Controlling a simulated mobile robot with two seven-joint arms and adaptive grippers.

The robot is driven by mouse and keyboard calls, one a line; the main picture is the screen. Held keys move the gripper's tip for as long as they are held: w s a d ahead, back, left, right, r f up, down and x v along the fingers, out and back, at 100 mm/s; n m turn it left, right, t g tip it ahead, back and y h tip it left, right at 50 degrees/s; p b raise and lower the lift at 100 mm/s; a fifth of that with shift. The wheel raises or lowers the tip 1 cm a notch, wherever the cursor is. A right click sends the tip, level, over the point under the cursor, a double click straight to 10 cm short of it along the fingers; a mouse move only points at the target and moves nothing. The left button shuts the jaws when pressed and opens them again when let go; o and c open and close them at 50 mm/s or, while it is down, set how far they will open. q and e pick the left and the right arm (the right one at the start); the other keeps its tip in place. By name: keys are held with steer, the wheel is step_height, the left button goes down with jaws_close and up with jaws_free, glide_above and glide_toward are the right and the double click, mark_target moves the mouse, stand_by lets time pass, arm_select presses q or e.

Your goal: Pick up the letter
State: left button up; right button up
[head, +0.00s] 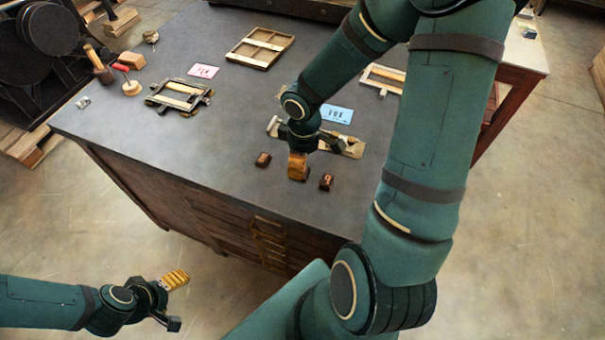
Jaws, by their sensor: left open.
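Two small brown blocks that look like letter type lie on the dark tabletop, one on the left (263,159) and one on the right (326,182) with a pale mark on its side. My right gripper (307,157) is over the table between and just behind them. An orange-brown piece shows at its lower end; I cannot tell whether it is a finger pad or a held block. My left gripper (173,301) is open and empty, low at the left, off the table above the floor, with a yellow ribbed pad on one finger.
The cabinet table (120,125) carries a blue printed card (337,114), a pink card (204,71), a wooden frame (260,48) and a small press frame (180,95). A metal composing tray (352,142) lies partly behind my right gripper. The front left tabletop is clear.

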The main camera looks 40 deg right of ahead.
step_height(320, 180, down, 5)
steer(key=shift+w+f+b, duration=0.1)
steer(key=shift+w+b, duration=0.05)
steer(key=shift+b, duration=0.6)
steer(key=c, duration=1)
